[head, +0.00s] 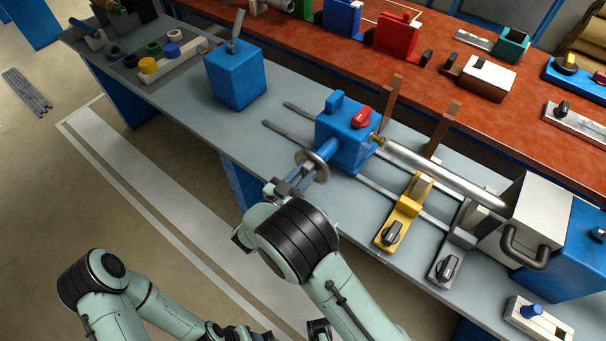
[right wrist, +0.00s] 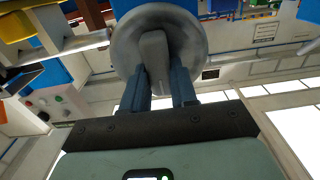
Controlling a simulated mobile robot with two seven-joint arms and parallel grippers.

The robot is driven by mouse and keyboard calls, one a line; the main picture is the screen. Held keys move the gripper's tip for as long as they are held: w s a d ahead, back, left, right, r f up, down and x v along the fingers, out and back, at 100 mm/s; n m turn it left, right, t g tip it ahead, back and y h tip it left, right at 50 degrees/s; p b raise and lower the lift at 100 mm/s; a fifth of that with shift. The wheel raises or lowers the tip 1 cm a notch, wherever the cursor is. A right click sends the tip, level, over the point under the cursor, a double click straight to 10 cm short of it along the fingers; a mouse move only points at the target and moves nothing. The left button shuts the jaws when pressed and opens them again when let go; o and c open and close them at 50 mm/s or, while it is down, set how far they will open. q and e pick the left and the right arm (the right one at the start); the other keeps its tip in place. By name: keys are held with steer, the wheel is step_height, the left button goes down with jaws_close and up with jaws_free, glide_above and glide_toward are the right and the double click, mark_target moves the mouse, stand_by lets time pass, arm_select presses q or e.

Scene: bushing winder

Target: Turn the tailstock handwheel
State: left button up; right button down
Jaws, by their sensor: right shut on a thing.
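My right gripper (head: 290,187) is at the handwheel. In the right wrist view the handwheel (right wrist: 196,35) fills the top middle, and the two fingers of my right gripper (right wrist: 158,75) are shut on its grey handle. The fingers hide the handle's sides. My left arm (head: 92,278) is low at the left, and its gripper cannot be made out.
A steel shaft (head: 445,176) runs from the tailstock to the grey headstock (head: 527,222). A yellow support (head: 404,211) stands under it. A blue box (head: 235,76) sits left of the tailstock. Bare bench top (head: 190,110) lies in front of it.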

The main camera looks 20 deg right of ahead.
arm_select(q)
step_height(320, 180, down, 10)
steer(key=w+t+b, duration=0.1)
steer(key=b, duration=1)
steer(key=w+a+f+t+y+b, duration=0.1)
steer(key=w+a+f+b, duration=0.3)
steer(key=w, duration=0.5)
steer(key=shift+f+n+t+y+b, duration=0.35)
steer(key=shift+f+t+b, duration=0.2)
steer(key=shift+f+t, duration=0.4)
arm_select(e)
steer(key=shift+s+d+f+m, duration=0.1)
steer(key=shift+f+m, duration=0.05)
steer(key=shift+m, duration=2.85)
steer(key=shift+s+f+m, duration=0.1)
steer(key=shift+m, duration=2.9)
steer(key=shift+s+d+f+m, duration=0.1)
steer(key=shift+f+m, duration=0.05)
steer(key=shift+m, duration=2.85)
arm_select(q)
steer(key=shift+a, duration=0.1)
arm_select(e)
steer(key=c, duration=0.9)
jaws_free()
